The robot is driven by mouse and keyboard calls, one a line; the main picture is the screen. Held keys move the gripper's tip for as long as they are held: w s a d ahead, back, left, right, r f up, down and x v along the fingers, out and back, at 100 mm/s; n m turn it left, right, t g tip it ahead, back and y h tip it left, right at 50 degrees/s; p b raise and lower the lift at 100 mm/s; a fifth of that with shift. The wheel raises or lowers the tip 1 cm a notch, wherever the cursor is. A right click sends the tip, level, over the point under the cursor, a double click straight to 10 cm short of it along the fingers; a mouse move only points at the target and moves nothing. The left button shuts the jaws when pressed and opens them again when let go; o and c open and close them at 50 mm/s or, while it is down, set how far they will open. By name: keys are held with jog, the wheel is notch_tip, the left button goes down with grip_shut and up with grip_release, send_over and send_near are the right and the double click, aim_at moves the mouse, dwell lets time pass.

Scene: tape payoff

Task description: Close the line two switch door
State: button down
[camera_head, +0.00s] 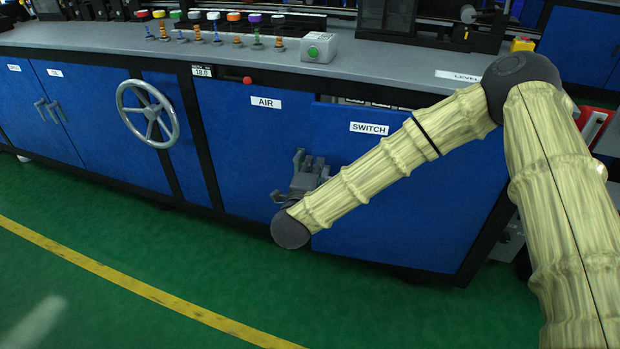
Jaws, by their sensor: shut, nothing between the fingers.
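The blue door labelled SWITCH (430,215) is at the right of the cabinet front. It stands slightly open, with a dark gap and some parts showing above its top edge. My gripper (308,160) is in front of the left edge of this door, beside the AIR door. Its fingers are shut and hold nothing. I cannot tell whether they touch the door. My forearm crosses the door and hides part of it, and no handle shows on it. No "line two" marking is readable.
The AIR door (250,135) is left of the SWITCH door. A grey handwheel (148,113) sticks out further left. The grey countertop (270,62) bears coloured knobs and a green-button box (318,47). The green floor (140,255) in front is clear, with a yellow line.

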aim_at(320, 147)
jog(key=shift+b+x, duration=0.6)
jog(key=shift+x, duration=2.1)
